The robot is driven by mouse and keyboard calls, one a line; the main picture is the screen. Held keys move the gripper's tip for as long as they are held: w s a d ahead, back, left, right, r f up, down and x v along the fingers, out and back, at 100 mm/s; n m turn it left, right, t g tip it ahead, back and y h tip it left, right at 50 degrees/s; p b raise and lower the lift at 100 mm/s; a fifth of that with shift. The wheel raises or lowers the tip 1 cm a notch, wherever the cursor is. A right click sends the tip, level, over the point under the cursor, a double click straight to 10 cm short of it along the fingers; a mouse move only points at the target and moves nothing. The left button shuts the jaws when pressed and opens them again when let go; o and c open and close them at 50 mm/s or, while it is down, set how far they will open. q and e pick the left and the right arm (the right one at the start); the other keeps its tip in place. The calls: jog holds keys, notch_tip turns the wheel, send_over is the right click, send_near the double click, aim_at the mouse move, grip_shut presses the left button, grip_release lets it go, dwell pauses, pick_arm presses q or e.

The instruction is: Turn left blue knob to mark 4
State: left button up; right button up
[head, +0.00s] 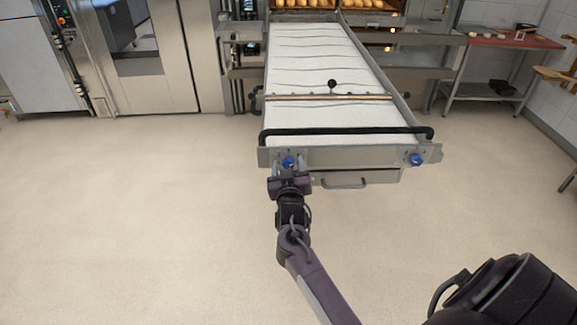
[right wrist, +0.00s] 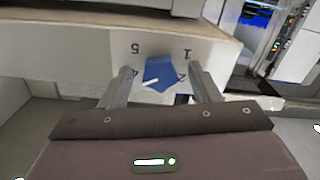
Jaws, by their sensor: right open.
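The left blue knob (head: 289,162) is on the left of the front panel of the loader, and the right blue knob (head: 416,160) is on its right. My right gripper (head: 289,172) is at the left knob. In the right wrist view the left knob (right wrist: 158,76) sits between the two open fingers of my right gripper (right wrist: 161,69), with a gap visible on each side. A white line on the knob slants to the lower left. Digits 5 and 1 show on the panel above it; other marks are partly hidden by the fingers. My left gripper is not in view.
The loader's white belt (head: 320,60) runs back toward the ovens. A black bar (head: 345,132) crosses above the panel, and a drawer handle (head: 345,184) is below it. A red-topped table (head: 515,41) stands at the right. The floor on both sides is clear.

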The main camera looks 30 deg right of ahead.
jog(key=b+v, duration=0.2)
jog(key=v, duration=0.5)
jog(key=shift+s+a, duration=0.2)
jog(key=shift+s, duration=0.15)
